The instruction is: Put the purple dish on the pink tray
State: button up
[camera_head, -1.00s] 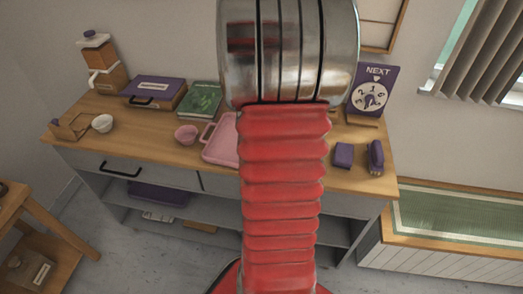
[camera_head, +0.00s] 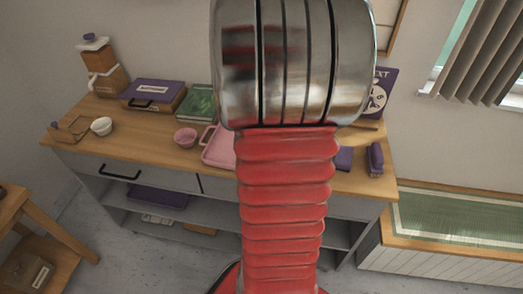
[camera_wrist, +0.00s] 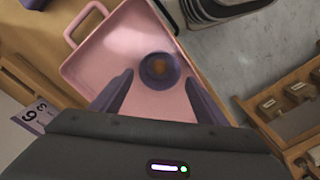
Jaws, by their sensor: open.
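The pink tray (camera_wrist: 108,52) lies on the wooden counter top; in the head view its left part with a handle (camera_head: 217,152) shows beside my arm. The purple dish (camera_wrist: 160,70) is a small round dish with a brown inside, seen from above over the tray's floor in the wrist view; it appears to rest there. My gripper (camera_wrist: 159,76) is open, with one finger on each side of the dish and a gap at both sides. In the head view my arm hides the gripper, the dish and much of the tray.
A pink bowl (camera_head: 186,137) stands left of the tray, with a white bowl (camera_head: 101,125) farther left. A green book (camera_head: 201,100) and a purple-lidded case (camera_head: 155,93) are behind. A purple item (camera_head: 376,159) stands right of my arm. The counter's front edge runs close to the tray.

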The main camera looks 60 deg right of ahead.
notch_tip(320, 180, up, 7)
dwell(0.3)
dwell(0.7)
jog(key=w+a+r+n+t+h, duration=0.1)
jog(key=w+a+r, duration=0.15)
jog(key=a, duration=0.65)
jog(key=w+a+r+n+t, duration=0.1)
jog(key=w+a+r, duration=0.15)
jog(key=a, duration=0.55)
jog(key=s+a+n+t+y, duration=0.1)
jog(key=s+a+n+t, duration=0.2)
jog(key=a, duration=1.5)
jog(key=shift+s+t, duration=0.15)
jog(key=shift+t, duration=0.15)
jog(key=shift+a, duration=0.1)
jog(key=shift+c, duration=0.3)
